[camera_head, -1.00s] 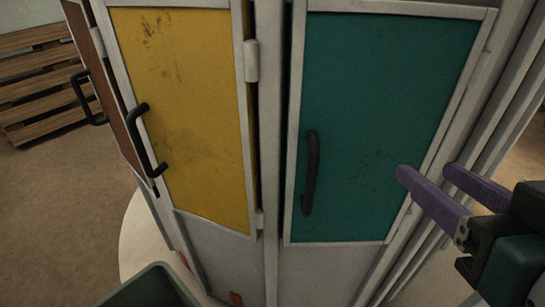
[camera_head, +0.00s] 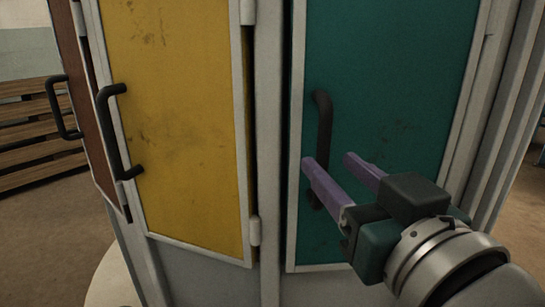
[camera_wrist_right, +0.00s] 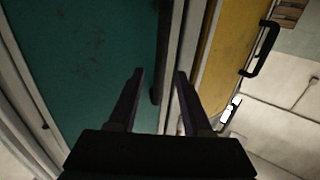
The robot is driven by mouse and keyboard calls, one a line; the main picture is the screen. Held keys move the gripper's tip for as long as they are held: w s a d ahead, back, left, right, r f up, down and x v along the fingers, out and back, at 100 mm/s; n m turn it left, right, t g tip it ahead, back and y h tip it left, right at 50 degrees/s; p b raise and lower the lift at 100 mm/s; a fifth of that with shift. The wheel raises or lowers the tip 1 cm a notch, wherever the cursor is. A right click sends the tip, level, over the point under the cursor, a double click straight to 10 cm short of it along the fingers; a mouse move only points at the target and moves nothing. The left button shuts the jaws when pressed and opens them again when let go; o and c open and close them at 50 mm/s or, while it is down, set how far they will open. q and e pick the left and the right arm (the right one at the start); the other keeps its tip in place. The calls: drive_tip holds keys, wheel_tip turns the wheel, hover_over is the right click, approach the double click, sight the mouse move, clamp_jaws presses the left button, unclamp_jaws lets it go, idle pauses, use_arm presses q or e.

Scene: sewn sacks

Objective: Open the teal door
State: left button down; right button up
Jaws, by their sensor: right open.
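The teal door (camera_head: 395,80) sits in a pale frame and looks closed, with a narrow dark gap along its left edge. Its black upright handle (camera_head: 322,108) is near that left edge; the handle's lower part is partly hidden by my gripper. My right gripper (camera_head: 328,160) is open in front of the handle, its purple fingers pointing at the door. In the right wrist view the teal door (camera_wrist_right: 85,50) fills the left, and the dark handle (camera_wrist_right: 155,92) appears between the open fingers (camera_wrist_right: 160,74). I cannot tell whether they touch it. My left gripper is out of view.
A yellow door (camera_head: 175,120) with a black handle (camera_head: 115,135) stands left of the teal one, across a pale post (camera_head: 269,150). A brown door (camera_head: 88,110) is further left. Wooden slats (camera_head: 30,140) stand behind on the floor.

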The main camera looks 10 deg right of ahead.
sight(325, 159)
drive_tip(key=shift+w+a, duration=0.1)
drive_tip(key=shift+w, duration=1.95)
drive_tip(key=shift+c, duration=0.3)
clamp_jaws()
